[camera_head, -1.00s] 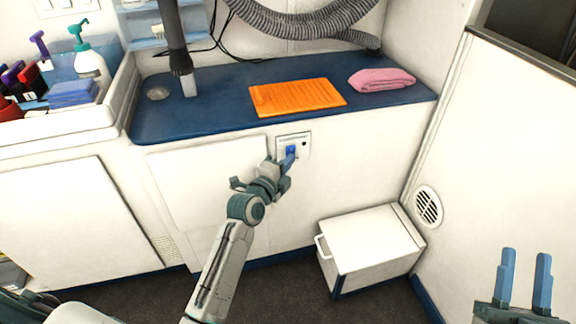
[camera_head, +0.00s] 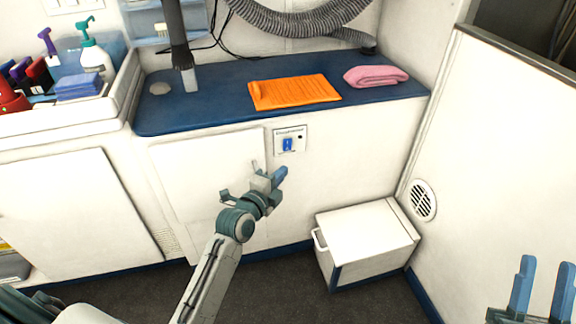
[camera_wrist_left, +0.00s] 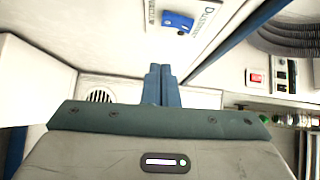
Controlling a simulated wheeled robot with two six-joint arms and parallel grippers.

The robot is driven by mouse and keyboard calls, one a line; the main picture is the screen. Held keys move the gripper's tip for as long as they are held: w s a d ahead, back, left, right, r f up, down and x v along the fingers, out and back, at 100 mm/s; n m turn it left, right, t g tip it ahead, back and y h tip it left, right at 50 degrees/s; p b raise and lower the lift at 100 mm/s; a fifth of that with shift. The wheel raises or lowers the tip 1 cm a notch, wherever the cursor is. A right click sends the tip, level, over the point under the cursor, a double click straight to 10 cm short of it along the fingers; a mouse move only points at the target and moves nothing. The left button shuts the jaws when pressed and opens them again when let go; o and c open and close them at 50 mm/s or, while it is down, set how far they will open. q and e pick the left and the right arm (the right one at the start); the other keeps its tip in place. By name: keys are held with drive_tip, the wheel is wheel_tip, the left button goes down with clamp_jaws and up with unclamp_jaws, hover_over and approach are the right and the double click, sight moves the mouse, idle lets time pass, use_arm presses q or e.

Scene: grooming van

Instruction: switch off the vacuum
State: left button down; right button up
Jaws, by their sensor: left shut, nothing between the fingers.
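A blue rocker switch (camera_head: 288,144) sits on a white plate in the cabinet front, below the blue counter. In the left wrist view the blue switch (camera_wrist_left: 178,22) is at the top, on its lettered plate. Which way the rocker is tipped I cannot tell. My left gripper (camera_head: 281,174) is shut and empty, below the switch and apart from it. Its blue fingers (camera_wrist_left: 161,84) are together in the left wrist view. My right gripper (camera_head: 538,287) is open and empty at the lower right. The grey vacuum hose (camera_head: 305,24) hangs above the counter.
An orange towel (camera_head: 293,92) and a folded pink towel (camera_head: 375,76) lie on the blue counter (camera_head: 220,112). A white box (camera_head: 367,240) stands on the floor right of my left arm. The left wrist view also shows a red switch (camera_wrist_left: 257,77).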

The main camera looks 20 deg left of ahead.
use_arm(q)
drive_tip(key=shift+s+a+f, duration=0.1)
drive_tip(key=shift+s+a, duration=0.15)
drive_tip(key=shift+s, duration=1.25)
drive_tip(key=shift+s+a+f, duration=0.1)
drive_tip(key=shift+s+a, duration=0.1)
drive_tip(key=shift+s, duration=1.25)
use_arm(e)
drive_tip(key=shift+w+d+f+g+h, duration=0.15)
drive_tip(key=shift+f+g+h, duration=0.15)
drive_tip(key=shift+f, duration=0.25)
drive_tip(key=shift+r, duration=0.1)
